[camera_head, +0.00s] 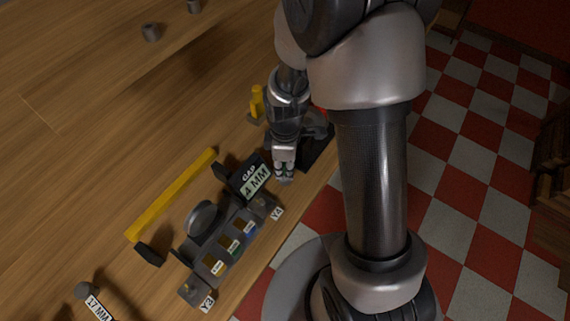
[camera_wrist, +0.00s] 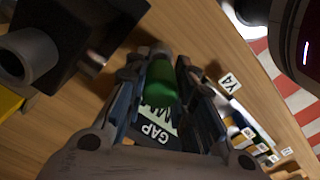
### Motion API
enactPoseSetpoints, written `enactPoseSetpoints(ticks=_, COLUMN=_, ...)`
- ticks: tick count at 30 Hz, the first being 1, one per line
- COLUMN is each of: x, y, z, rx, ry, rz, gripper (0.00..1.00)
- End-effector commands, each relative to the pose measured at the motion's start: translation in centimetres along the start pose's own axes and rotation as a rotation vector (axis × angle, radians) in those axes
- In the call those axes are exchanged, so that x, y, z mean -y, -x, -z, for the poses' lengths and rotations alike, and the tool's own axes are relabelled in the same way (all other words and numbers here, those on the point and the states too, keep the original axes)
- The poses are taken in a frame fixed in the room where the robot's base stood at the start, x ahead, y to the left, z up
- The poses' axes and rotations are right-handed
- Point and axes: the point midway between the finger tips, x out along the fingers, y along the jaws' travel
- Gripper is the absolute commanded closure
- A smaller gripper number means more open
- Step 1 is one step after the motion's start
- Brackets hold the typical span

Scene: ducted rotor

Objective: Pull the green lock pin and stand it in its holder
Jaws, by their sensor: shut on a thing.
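My gripper (camera_head: 284,178) points down beside the sign reading "GAP 4 MM" near the table's edge. In the wrist view my gripper (camera_wrist: 160,88) is shut on the green lock pin (camera_wrist: 160,79), whose rounded green body shows between the fingers. The pin's lower part is hidden, and the pin does not show clearly in the head view. I cannot tell whether the pin's end touches anything.
The "GAP 4 MM" sign (camera_head: 255,181) stands close to my gripper. A black block (camera_wrist: 85,30) with a grey tube (camera_wrist: 30,55) is near the fingers. The table's left side is mostly clear.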

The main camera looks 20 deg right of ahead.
Motion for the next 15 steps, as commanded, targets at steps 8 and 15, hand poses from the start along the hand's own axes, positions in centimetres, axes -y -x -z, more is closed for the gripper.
enactPoseSetpoints(ticks=8, x=0.0, y=-1.0, z=0.0, rx=0.000, ry=0.000, rz=0.000, gripper=0.99)
enactPoseSetpoints(ticks=15, x=0.0, y=-1.7, z=0.0, rx=0.000, ry=0.000, rz=0.000, gripper=0.99)
